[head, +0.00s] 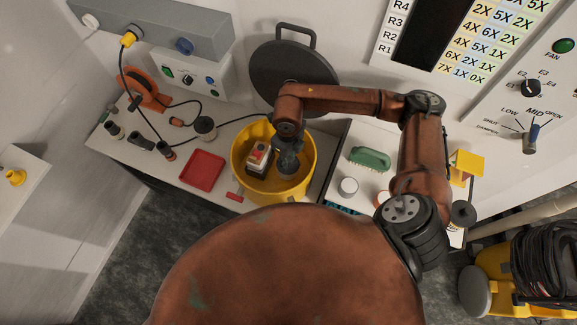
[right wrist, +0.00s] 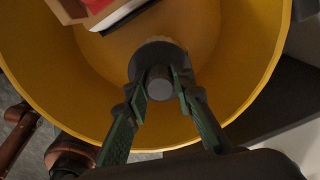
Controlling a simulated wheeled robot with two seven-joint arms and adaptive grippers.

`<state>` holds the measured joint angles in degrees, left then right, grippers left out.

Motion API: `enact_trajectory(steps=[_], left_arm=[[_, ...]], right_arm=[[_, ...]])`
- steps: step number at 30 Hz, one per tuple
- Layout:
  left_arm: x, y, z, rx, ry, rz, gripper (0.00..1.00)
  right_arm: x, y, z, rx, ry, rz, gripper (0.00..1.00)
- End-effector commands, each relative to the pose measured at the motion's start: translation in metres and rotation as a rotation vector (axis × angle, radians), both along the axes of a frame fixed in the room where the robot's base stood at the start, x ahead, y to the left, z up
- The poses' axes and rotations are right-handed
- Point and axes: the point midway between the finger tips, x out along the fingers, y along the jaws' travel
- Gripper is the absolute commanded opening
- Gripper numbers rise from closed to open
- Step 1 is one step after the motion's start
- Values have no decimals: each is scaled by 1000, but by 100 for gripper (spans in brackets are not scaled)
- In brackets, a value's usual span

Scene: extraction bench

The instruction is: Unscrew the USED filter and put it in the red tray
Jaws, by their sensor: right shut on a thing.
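My right gripper (head: 287,152) reaches down into a yellow drum (head: 240,172). In the right wrist view its two green-and-dark fingers (right wrist: 159,84) are shut on the grey knob of a dark round filter (right wrist: 155,52) inside the drum. The filter also shows in the head view (head: 289,165), partly hidden under the gripper. I cannot read any USED mark on it. The red tray (head: 203,170) lies on the bench left of the drum and looks empty. My left gripper is not in view.
A red and white block (head: 258,157) sits in the drum beside the filter. A round dark lid (head: 293,75) leans behind the drum. A green brush (head: 370,158) and a white jar (head: 348,187) stand to the right.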

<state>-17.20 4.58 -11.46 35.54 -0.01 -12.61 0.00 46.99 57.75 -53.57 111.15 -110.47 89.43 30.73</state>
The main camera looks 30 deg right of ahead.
Motion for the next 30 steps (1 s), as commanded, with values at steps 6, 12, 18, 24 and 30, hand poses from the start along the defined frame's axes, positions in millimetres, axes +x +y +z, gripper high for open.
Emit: enact_trajectory(steps=[6,12,18,24,30], left_arm=[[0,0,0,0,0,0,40],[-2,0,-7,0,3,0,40],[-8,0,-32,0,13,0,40],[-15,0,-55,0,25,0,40],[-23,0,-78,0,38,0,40]], right_arm=[[0,0,0,-1,0,0,0],[1,-1,-2,-2,-2,63,0],[1,-1,-5,-3,-2,365,0],[1,-1,-6,-3,-1,678,0],[1,-1,-5,-2,0,990,0]])
